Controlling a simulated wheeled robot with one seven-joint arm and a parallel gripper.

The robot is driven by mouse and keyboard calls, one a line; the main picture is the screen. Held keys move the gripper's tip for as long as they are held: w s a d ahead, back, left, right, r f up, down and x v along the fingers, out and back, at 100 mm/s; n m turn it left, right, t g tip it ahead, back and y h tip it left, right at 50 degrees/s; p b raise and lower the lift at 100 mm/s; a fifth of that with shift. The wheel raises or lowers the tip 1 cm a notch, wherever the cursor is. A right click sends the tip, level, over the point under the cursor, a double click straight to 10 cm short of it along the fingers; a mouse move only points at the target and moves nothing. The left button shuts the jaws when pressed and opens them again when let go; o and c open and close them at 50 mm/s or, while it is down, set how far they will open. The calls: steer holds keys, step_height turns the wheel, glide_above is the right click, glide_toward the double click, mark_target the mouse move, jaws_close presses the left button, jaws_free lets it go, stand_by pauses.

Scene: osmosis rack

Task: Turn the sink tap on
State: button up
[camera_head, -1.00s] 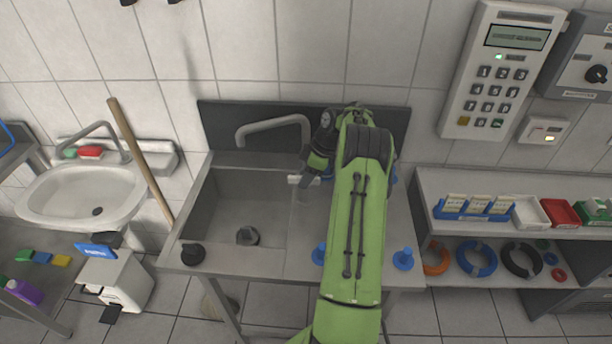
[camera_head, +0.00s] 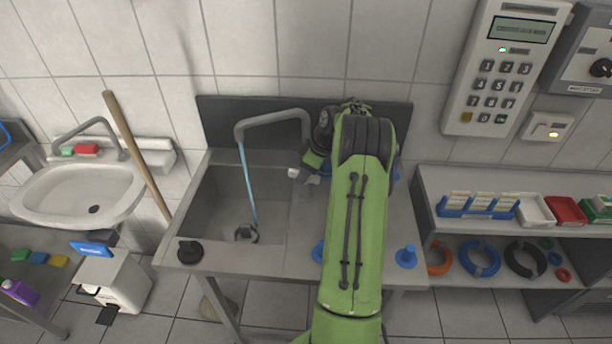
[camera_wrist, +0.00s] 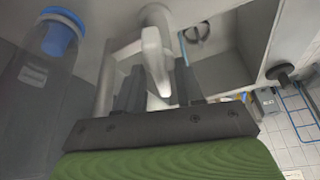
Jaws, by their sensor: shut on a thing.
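The sink tap (camera_head: 272,118) is a grey bent spout at the back of the steel sink (camera_head: 215,210). A thin blue stream of water (camera_head: 247,185) runs from its mouth down into the basin. In the wrist view the pale tap handle (camera_wrist: 155,60) stands between the two dark fingers of my gripper (camera_wrist: 158,88), which are shut on it. In the head view my green arm covers most of the gripper, and only a small pale end of the handle (camera_head: 294,173) shows beside it.
A black knob (camera_head: 190,252) sits at the sink's front left. Blue pegs (camera_head: 406,257) stand on the counter to the right. A bottle with a blue cap (camera_wrist: 60,38) is close by in the wrist view. A wooden stick (camera_head: 135,155) leans left of the sink.

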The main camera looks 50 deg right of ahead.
steer(key=m+h+b, duration=0.1)
steer(key=m, duration=0.1)
steer(key=m+b, duration=0.1)
steer(key=m, duration=0.1)
steer(key=shift+a+m+h, duration=0.15)
steer(key=shift+m+h, duration=0.25)
stand_by(0.4)
steer(key=o, duration=0.7)
steer(key=shift+c, duration=0.2)
steer(key=p+v, duration=0.2)
steer(key=v, duration=1.3)
steer(key=shift+s+a+r, duration=0.15)
steer(key=shift+s+r, duration=0.15)
